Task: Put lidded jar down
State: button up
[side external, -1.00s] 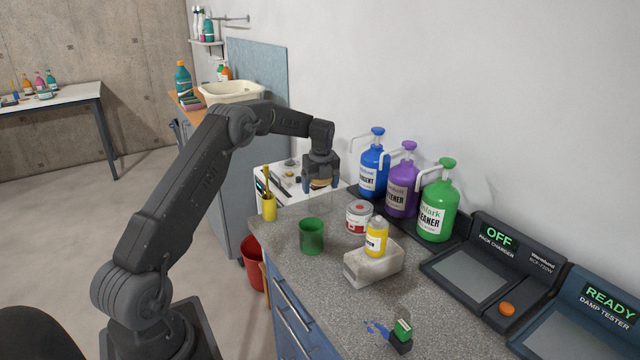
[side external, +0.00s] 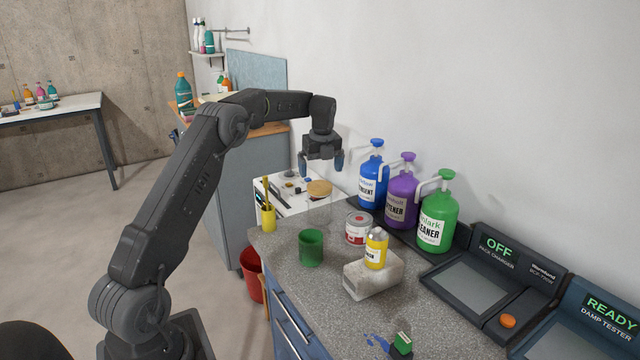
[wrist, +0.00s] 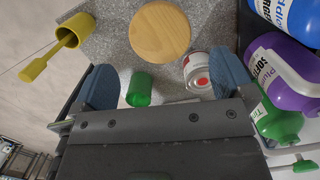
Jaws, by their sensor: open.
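The lidded jar has a round wooden lid (side external: 319,188) and a clear body that is hard to make out. It appears to stand upright at the far end of the grey speckled counter (side external: 285,255). In the wrist view the lid (wrist: 160,33) shows from above, in front of the jaws and apart from them. My gripper (side external: 323,166) is open and empty, pointing down just above the lid. Its two blue fingers also frame the lower middle of the wrist view (wrist: 166,82).
Close by stand a red-and-white tin (side external: 358,229), a green cup (side external: 311,248), a yellow holder (side external: 268,218) and blue (side external: 372,180), purple (side external: 402,200) and green (side external: 436,220) pump bottles. A yellow bottle (side external: 376,249) stands on a pale block (side external: 370,281). Front-left counter is clear.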

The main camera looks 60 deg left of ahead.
notch_tip(320, 180, up, 2)
jog(key=shift+d+r, duration=0.1)
jog(key=shift+d, duration=0.05)
jog(key=s+d+r+n+t, duration=0.1)
jog(key=s+d+r+n, duration=0.4)
jog(key=d, duration=0.4)
jog(key=s+d+r+n+t, duration=0.1)
jog(key=s+d+r+n, duration=0.25)
jog(key=d+r, duration=0.45)
jog(key=s+d+f+n+t, duration=0.1)
jog(key=s+d+f+n, duration=0.2)
jog(key=s+d+n, duration=0.3)
jog(key=s+d+f+n+t+h, duration=0.1)
jog(key=s+d+f+n, duration=0.3)
jog(key=s+d, duration=0.6)
jog(key=s+n+t, duration=0.1)
jog(key=s, duration=0.5)
jog(key=shift+d+f+n, duration=0.15)
jog(key=shift+d+n, duration=0.05)
jog(key=shift+n, duration=0.15)
